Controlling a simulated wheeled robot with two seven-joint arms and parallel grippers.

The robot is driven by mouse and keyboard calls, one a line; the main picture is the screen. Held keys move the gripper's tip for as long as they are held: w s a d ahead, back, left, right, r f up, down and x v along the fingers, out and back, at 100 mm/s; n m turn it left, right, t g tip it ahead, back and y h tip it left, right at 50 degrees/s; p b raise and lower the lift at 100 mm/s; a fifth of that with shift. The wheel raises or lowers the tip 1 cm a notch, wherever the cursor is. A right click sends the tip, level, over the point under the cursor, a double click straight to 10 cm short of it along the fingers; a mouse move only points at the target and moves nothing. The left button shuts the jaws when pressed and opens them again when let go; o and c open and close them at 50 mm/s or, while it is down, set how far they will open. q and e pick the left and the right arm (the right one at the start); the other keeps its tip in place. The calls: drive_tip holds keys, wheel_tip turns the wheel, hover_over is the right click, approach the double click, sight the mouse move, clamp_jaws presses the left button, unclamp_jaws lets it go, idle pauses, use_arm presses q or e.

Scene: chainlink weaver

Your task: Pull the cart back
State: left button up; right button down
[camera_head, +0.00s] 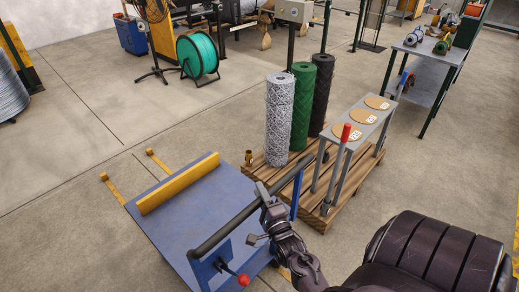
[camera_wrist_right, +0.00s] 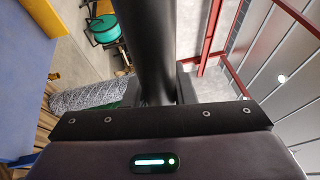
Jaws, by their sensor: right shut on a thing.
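The cart (camera_head: 185,215) is a blue flat platform with a yellow bar across its far side, in the lower middle of the head view. Its dark handle bar (camera_head: 231,225) runs diagonally along the near right side on blue posts. My right gripper (camera_head: 264,196) is shut on the handle bar near its upper half. In the right wrist view the dark handle bar (camera_wrist_right: 150,45) rises from between the jaws (camera_wrist_right: 155,108). The fingertips are partly hidden by the bar. A red-knobbed lever (camera_head: 243,279) sits by the cart's near end. My left gripper is not in view.
A wooden pallet (camera_head: 318,217) stands close right of the cart, with grey, green and black mesh rolls (camera_head: 300,100) and a grey stand (camera_head: 345,125) holding round tags. Yellow floor stops (camera_head: 112,190) lie beyond the cart.

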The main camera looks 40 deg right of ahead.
drive_tip(key=shift+s+d, duration=0.1)
drive_tip(key=shift+s, duration=0.25)
drive_tip(key=c, duration=1.5)
unclamp_jaws()
drive_tip(key=shift+c, duration=0.2)
drive_tip(key=o, duration=0.3)
drive_tip(key=shift+s+d, duration=0.1)
drive_tip(key=shift+o, duration=0.2)
drive_tip(key=shift+f, duration=0.1)
